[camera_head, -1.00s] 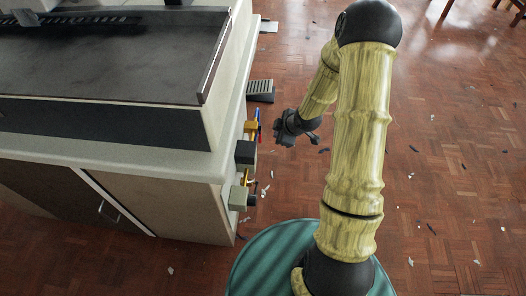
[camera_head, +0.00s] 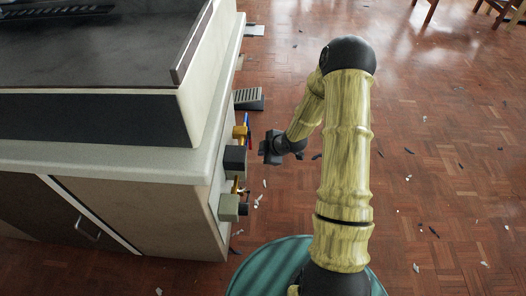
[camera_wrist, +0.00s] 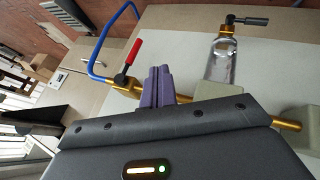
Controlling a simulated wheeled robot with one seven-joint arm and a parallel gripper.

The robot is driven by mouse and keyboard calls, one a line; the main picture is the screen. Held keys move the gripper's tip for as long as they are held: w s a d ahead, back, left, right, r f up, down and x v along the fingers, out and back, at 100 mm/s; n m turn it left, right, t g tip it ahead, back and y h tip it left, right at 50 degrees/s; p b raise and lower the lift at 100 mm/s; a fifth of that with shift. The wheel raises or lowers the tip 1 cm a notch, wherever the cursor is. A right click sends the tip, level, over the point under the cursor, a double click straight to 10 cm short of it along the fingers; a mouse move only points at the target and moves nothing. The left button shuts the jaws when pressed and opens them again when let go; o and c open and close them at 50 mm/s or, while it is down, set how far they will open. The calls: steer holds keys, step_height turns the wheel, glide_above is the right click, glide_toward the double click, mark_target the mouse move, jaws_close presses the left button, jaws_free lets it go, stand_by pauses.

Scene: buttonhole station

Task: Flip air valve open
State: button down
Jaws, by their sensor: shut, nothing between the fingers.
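The air valve is a brass fitting with a red-sleeved lever (camera_wrist: 132,52) on a dark base, seen left of my fingers in the wrist view. Its lever slants up and to the right there, away from the brass pipe (camera_wrist: 124,86). A blue hose (camera_wrist: 95,50) curves up from the pipe's left end. In the head view the brass valve (camera_head: 240,132) sits on the station's right side. My gripper (camera_wrist: 158,84) has its purple fingers shut and empty, close to the lever with a small gap visible. In the head view my gripper (camera_head: 266,151) is just right of the valve.
A clear bowl (camera_wrist: 222,62) with a brass top and a dark-handled lever (camera_wrist: 250,20) stands right of my fingers. Grey boxes (camera_head: 234,160) project from the station below the valve. A pedal (camera_head: 248,98) lies beyond on the floor. Open floor lies to the right.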

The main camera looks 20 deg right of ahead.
mark_target(250, 141)
steer(key=w+a+f+b, duration=0.2)
steer(key=w+f+b, duration=0.3)
steer(key=w+f, duration=0.1)
steer(key=shift+w, duration=0.9)
steer(key=shift+w+f, duration=0.1)
steer(key=shift+t+b, duration=0.3)
steer(key=shift+b, duration=0.05)
